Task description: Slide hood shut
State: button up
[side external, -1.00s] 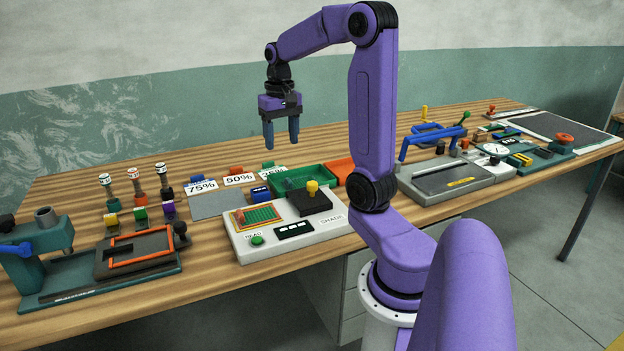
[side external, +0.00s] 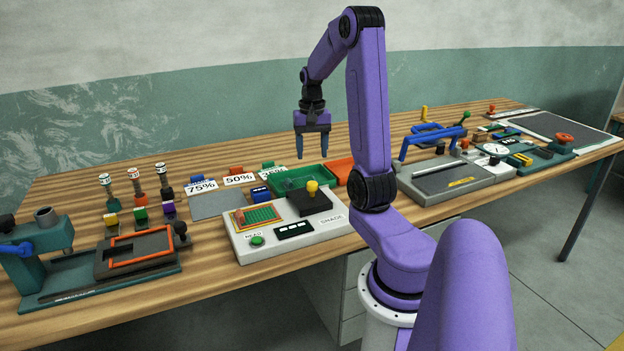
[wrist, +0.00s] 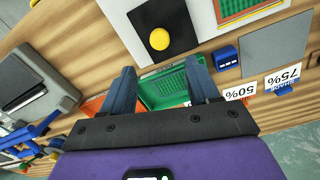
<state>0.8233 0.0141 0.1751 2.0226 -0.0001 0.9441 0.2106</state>
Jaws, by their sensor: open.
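The hood is a flat black block (side external: 310,203) with a yellow knob (side external: 313,187) on top. It sits on the right part of the white shade meter (side external: 290,243). Left of it, a green mesh sample (side external: 260,214) with an orange edge lies uncovered on the meter. My gripper (side external: 313,156) is open, empty and pointing down, well above the green tray behind the hood. In the wrist view the hood (wrist: 181,31) and its knob (wrist: 159,39) show beyond the fingertips (wrist: 161,66), apart from them.
A green tray (side external: 276,183) and an orange tray (side external: 342,166) lie behind the meter. Signs reading 75% (side external: 202,186) and 50% (side external: 239,178) stand left of them. A grey press with a blue handle (side external: 433,140) is to the right. The air around the knob is clear.

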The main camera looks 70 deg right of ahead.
aim_at(312, 182)
notch_tip(312, 182, down, 10)
jog(key=shift+r, duration=0.2)
